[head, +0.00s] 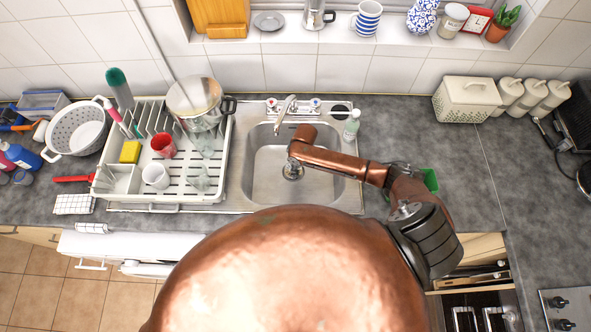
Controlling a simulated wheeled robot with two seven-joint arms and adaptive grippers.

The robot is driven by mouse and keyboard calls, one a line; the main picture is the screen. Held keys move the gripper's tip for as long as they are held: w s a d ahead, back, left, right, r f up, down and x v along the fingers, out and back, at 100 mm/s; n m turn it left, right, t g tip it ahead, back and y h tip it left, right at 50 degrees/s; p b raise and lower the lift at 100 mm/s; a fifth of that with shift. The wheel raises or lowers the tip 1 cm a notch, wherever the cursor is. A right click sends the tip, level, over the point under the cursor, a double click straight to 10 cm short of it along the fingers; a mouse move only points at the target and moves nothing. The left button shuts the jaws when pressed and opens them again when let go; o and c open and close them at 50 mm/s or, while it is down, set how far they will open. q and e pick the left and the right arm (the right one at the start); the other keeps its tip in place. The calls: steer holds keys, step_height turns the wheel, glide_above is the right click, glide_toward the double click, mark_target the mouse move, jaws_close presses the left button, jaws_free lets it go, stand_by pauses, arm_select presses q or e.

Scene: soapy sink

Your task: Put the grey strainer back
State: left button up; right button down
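A small round grey metal piece (293,173) shows at the drain in the floor of the steel sink (253,185). I cannot tell whether it is a loose strainer or the drain fitting itself. A pale colander with holes (75,130) sits on the counter at the far left, beside the dish rack. My copper-coloured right arm reaches in from the right over the sink, its far end just above the grey piece. No fingers of my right gripper can be made out. My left gripper is not in view.
The white dish rack (140,193) left of the sink holds a pot (195,97), a red cup (163,145), a white cup (155,176) and glasses. The faucet (286,108) and a soap bottle (352,124) stand behind the sink. The counter right of it is mostly clear.

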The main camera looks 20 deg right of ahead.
mark_target(299, 172)
steer(key=shift+f, duration=1.4)
steer(key=c, duration=2)
jaws_free()
steer(key=shift+f, duration=0.1)
steer(key=r, duration=0.8)
steer(key=s+d+r, duration=0.1)
steer(key=r, duration=0.3)
steer(key=shift+s, duration=0.1)
